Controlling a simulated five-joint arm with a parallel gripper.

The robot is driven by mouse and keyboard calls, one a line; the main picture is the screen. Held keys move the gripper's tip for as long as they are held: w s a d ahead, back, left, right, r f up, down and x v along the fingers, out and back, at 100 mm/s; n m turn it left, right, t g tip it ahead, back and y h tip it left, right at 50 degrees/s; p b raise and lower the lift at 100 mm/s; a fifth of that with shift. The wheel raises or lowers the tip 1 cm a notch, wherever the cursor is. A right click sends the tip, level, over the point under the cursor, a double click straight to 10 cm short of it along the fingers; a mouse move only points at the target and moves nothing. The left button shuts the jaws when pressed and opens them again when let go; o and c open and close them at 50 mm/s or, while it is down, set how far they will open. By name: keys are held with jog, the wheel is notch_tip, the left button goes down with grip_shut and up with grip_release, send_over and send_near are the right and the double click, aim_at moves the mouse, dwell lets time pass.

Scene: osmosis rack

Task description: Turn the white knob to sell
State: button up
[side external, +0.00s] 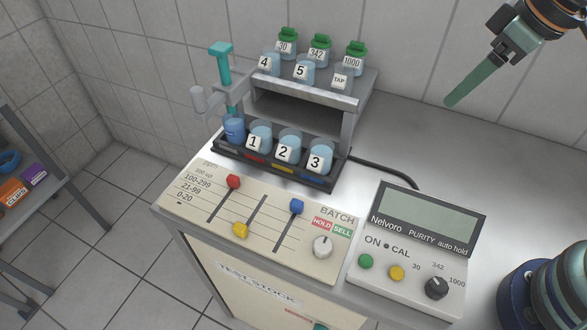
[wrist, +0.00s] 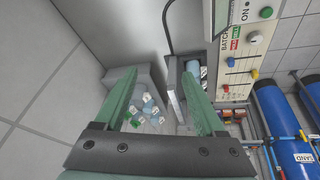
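The white knob (side external: 322,246) sits at the right end of the cream batch panel (side external: 180,200), just below the red HOLD label (side external: 322,223) and the green SELL label (side external: 342,230). Its pointing direction is too small to tell. The knob also shows at the upper right of the wrist view (wrist: 255,37). My gripper (side external: 452,101) is high up at the upper right of the side view, well away from the knob. In the wrist view its two green fingers (wrist: 160,72) are spread apart with nothing held between them.
A meter (side external: 415,255) with its own buttons and black knob stands right of the panel. Red, yellow and blue sliders (side external: 297,206) sit left of the white knob. A rack (side external: 345,125) with cups and green-lidded jars stands behind. The counter (side external: 440,150) behind the meter is clear.

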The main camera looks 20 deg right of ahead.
jog(key=a+f+n+g, duration=0.2)
jog(key=a+f+n, duration=0.2)
jog(key=a+n, duration=0.55)
jog(key=n+g, duration=0.2)
jog(key=n, duration=0.4)
send_near(324, 244)
jog(key=shift+h, duration=0.4)
jog(key=f, duration=0.8)
jog(key=shift+w+a+f, duration=0.15)
jog(key=shift+a+f, duration=0.2)
jog(key=shift+f, duration=0.05)
grip_shut()
